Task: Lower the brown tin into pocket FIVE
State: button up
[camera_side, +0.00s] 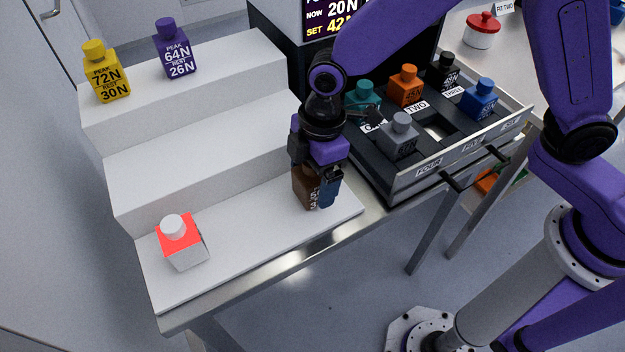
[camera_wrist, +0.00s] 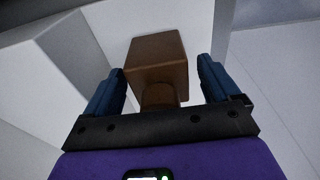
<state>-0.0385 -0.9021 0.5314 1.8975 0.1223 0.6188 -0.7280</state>
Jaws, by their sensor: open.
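The brown tin (camera_side: 304,187) stands on the lowest white step, at its right end. In the wrist view the tin (camera_wrist: 158,60) is between my two blue fingers, with its cap towards the palm. My gripper (camera_side: 318,190) is open and points down around the tin; a gap shows beside the right finger in the wrist view, while at the left I cannot tell if finger and tin touch. Pocket FIVE (camera_side: 436,134) is in the front row of the drawer, between the grey tin (camera_side: 399,137) in FOUR and the blue tin (camera_side: 479,98); it looks empty.
Teal (camera_side: 360,97), orange (camera_side: 405,87) and black (camera_side: 445,71) tins fill the drawer's back row. A white tin with a red top (camera_side: 181,242) shares the lowest step. Yellow (camera_side: 105,75) and purple (camera_side: 174,50) tins stand on the top step. The drawer front (camera_side: 450,160) has protruding handles.

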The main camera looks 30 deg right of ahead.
jog(key=shift+f, duration=0.15)
jog(key=c, duration=1.3)
